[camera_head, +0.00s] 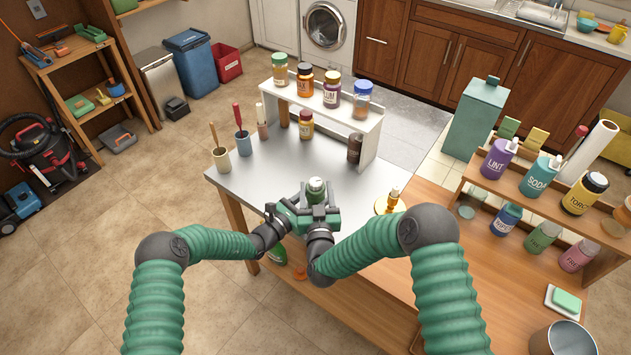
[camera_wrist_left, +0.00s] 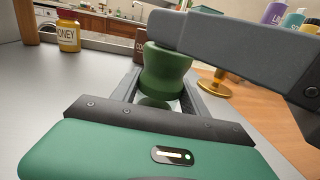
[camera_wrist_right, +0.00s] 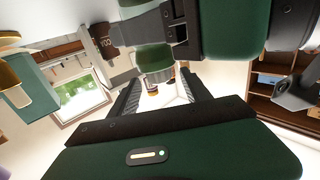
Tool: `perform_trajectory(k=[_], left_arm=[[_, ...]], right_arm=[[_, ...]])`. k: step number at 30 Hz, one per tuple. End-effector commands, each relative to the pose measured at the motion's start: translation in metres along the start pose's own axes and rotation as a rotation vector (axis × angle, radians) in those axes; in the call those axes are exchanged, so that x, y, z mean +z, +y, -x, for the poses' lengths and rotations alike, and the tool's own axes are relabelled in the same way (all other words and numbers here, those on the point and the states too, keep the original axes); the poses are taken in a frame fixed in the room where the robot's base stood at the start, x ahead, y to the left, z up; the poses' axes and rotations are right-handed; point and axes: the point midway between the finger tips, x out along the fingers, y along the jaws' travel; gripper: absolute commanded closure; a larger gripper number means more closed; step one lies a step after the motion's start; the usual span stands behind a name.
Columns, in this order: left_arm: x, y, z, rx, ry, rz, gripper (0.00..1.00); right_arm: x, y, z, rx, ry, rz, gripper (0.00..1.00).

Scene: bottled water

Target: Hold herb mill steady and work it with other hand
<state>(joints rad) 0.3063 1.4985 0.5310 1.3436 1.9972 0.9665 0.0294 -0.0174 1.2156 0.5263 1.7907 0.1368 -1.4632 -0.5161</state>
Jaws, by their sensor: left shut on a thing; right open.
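The green herb mill (camera_head: 316,187) stands on the metal worktop near its front edge, mostly hidden by my grippers in the head view. My left gripper (camera_head: 304,212) is shut on its body. The left wrist view shows the waisted green mill (camera_wrist_left: 165,72) between the left fingers. My right gripper (camera_head: 321,208) is open at the mill's upper part, its fingers on either side in the right wrist view, where the mill (camera_wrist_right: 155,60) also shows. A grey right-gripper part crosses over the mill's top in the left wrist view. Whether the right fingers touch it is unclear.
A white shelf (camera_head: 350,125) with several jars stands behind, with a brown cocoa jar (camera_head: 354,148) at its right leg. Cups with utensils (camera_head: 243,143) stand at left. A brass stand (camera_head: 390,203) is close on the right. The steel worktop (camera_head: 270,180) is clear left of the mill.

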Motion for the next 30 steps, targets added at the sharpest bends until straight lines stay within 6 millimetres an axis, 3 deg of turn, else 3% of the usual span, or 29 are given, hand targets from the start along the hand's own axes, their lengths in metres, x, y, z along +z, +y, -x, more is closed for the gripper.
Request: perform_trajectory(k=[6, 14, 27, 30], left_arm=[[0.001, 0.000, 0.000, 0.000, -0.002, 0.000, 0.83], [0.001, 0.000, 0.000, 0.000, -0.002, -0.001, 0.83], [0.001, 0.000, 0.000, 0.000, -0.001, 0.000, 0.83], [0.001, 0.000, 0.000, 0.000, -0.001, -0.001, 0.83]], right_arm=[[0.000, 0.000, -0.030, 0.000, 0.000, 0.000, 0.44], [0.000, 0.000, -0.033, -0.001, -0.001, 0.001, 0.44], [0.000, 0.000, -0.033, -0.001, -0.001, 0.000, 0.99], [0.000, 0.000, -0.033, -0.001, -0.001, 0.000, 1.00]])
